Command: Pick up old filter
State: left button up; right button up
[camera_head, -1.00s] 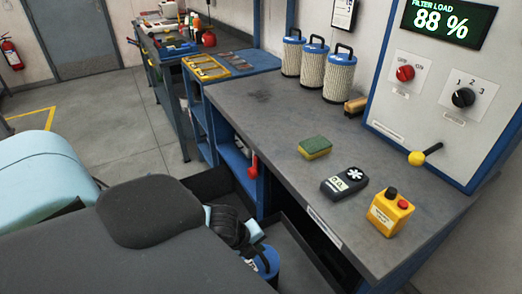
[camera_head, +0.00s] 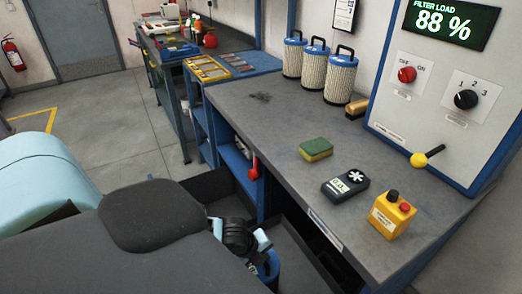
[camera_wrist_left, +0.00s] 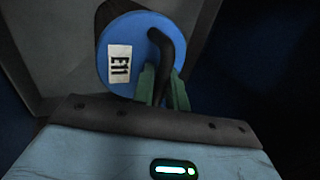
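A filter with a blue top sits low in the dark open bay under the bench front; only part of its blue top (camera_head: 269,266) shows in the head view. In the left wrist view its round blue cap (camera_wrist_left: 122,50) has a white label and a black loop handle (camera_wrist_left: 165,52). My left gripper (camera_head: 254,252) is down at this filter. In the left wrist view its green fingers (camera_wrist_left: 163,84) stand on either side of the handle's near part. Whether they press on it cannot be told. My right gripper is out of view.
Several clean pleated filters (camera_head: 315,62) stand at the bench's back. A sponge (camera_head: 316,149), a dark meter (camera_head: 346,185) and a yellow button box (camera_head: 391,214) lie on the bench (camera_head: 270,130). A control panel (camera_head: 430,90) reads 88 %. The bench edge overhangs beside my gripper.

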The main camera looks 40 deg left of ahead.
pick_arm(q)
grip_shut()
dwell(0.5)
jog(key=shift+w+r, duration=0.1)
dwell(0.7)
